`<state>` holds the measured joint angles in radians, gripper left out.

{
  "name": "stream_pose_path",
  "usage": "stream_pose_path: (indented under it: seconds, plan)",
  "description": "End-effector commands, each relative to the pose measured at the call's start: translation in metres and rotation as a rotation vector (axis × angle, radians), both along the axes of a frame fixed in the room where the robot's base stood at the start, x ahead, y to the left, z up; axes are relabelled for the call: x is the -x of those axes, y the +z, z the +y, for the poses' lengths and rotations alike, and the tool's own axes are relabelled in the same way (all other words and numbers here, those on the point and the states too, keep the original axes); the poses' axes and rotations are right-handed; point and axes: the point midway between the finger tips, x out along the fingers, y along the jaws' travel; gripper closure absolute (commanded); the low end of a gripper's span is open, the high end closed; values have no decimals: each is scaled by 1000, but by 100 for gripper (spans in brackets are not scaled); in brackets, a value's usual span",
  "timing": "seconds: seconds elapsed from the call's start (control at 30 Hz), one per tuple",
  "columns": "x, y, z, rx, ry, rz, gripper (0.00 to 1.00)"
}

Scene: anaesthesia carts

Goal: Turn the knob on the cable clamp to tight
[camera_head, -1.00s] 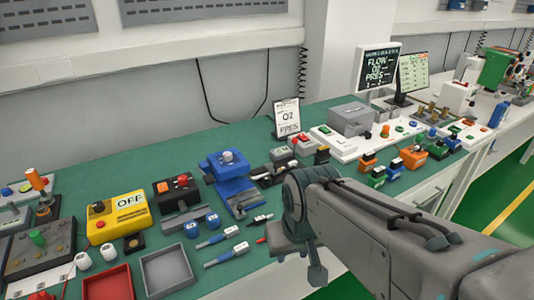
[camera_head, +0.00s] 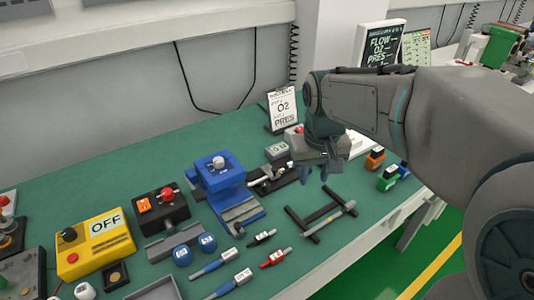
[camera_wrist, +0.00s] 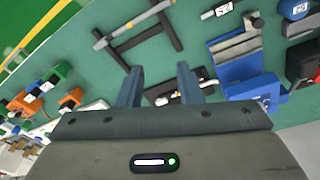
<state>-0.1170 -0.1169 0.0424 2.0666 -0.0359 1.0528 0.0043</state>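A blue clamp-like device (camera_head: 220,182) with a pale round knob (camera_head: 218,162) on top stands on the green bench, its grey slotted base towards the front; I take it for the cable clamp, but no label confirms this.
A black frame with a grey bar (camera_head: 322,215) lies in front of my gripper. A small black-based metal fitting (camera_head: 266,180) sits between device and gripper. A yellow OFF box (camera_head: 95,245), a red-button box (camera_head: 160,210) and screwdriver-like tools (camera_head: 215,262) are left. An O2 sign (camera_head: 282,108) stands behind.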

Motion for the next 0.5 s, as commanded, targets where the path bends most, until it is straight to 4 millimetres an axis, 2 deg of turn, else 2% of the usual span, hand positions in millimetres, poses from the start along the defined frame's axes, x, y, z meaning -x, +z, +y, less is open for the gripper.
stream_pose_path:
  seconds: [0.03, 0.2, 0.33, 0.5]
  plan:
    - [-18, -1, 11, 5, 26, 17, 67]
    - [-69, -3, 48, 19, 108, 66, 67]
    - [-100, -9, 75, 26, 161, 96, 67]
    - [-125, -19, 101, 31, 205, 124, 67]
